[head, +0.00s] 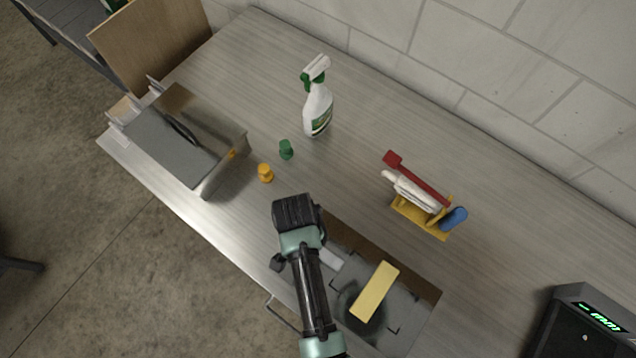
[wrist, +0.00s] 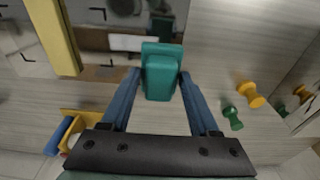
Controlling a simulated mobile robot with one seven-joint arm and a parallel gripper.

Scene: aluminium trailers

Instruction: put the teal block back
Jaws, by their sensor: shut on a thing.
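My gripper (wrist: 160,76) is shut on the teal block (wrist: 162,60), which sits between its two blue fingers in the wrist view. In the head view my gripper (head: 296,212) is over the table, just off the upper left end of a grey tray-like panel (head: 412,322) with black corner marks. The block is hidden there by my gripper. The panel also shows at the top of the wrist view (wrist: 82,40). A long yellow block (head: 374,291) lies on the panel, and shows at the left of the wrist view (wrist: 55,35).
A green peg (head: 286,149) and an orange peg (head: 265,173) stand near a metal box (head: 190,140). A spray bottle (head: 318,108) stands behind. A yellow rack (head: 418,214) with a red-handled tool is at right. A black device (head: 580,325) is lower right. Bare table lies between them.

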